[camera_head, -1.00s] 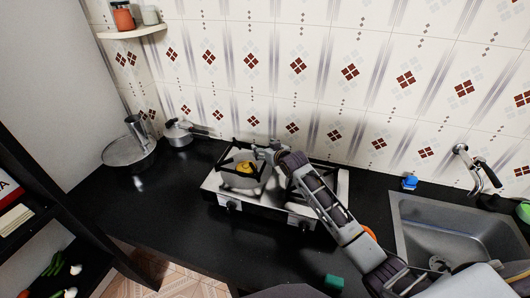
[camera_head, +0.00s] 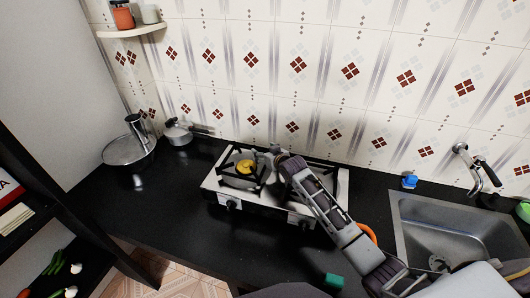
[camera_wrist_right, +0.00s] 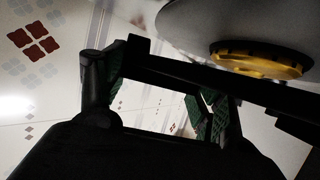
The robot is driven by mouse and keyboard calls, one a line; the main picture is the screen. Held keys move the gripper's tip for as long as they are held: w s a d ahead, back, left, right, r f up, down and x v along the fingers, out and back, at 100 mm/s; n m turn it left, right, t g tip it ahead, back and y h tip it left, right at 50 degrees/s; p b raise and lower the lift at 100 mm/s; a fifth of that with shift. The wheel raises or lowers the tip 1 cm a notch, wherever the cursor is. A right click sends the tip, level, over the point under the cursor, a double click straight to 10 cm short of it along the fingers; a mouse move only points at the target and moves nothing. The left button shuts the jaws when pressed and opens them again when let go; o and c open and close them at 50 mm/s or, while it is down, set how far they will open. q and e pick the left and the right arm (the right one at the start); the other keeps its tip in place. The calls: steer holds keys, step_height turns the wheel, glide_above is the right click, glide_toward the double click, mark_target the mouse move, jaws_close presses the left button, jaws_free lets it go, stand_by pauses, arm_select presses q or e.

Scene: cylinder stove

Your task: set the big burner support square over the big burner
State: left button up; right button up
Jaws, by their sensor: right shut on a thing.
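The big burner (camera_head: 245,166) is a yellow ring on the left half of the silver stove (camera_head: 212,183); it also shows in the right wrist view (camera_wrist_right: 262,62). The big burner support (camera_head: 259,178) is a black frame whose bars show around the burner in the head view. My right gripper (camera_head: 276,152) is at the support's back right side and shut on it. In the right wrist view, a dark support bar (camera_wrist_right: 205,76) crosses by the green finger pads (camera_wrist_right: 160,95). Whether the support rests on the stove or hovers just above it, I cannot tell. My left gripper is not in view.
The stove's right half, with another black support (camera_head: 325,176), is partly covered by my right arm. A lidded pan (camera_head: 128,152) and a small pot (camera_head: 178,134) stand to the left. The sink (camera_head: 450,225) is at the right.

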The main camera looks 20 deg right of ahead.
steer(key=shift+f, duration=0.15)
steer(key=o, duration=1.4)
steer(key=shift+s+r, duration=0.1)
steer(key=shift+r, duration=0.5)
steer(key=shift+b+v, duration=0.3)
steer(key=shift+v, duration=5.6)
steer(key=shift+f, duration=0.1)
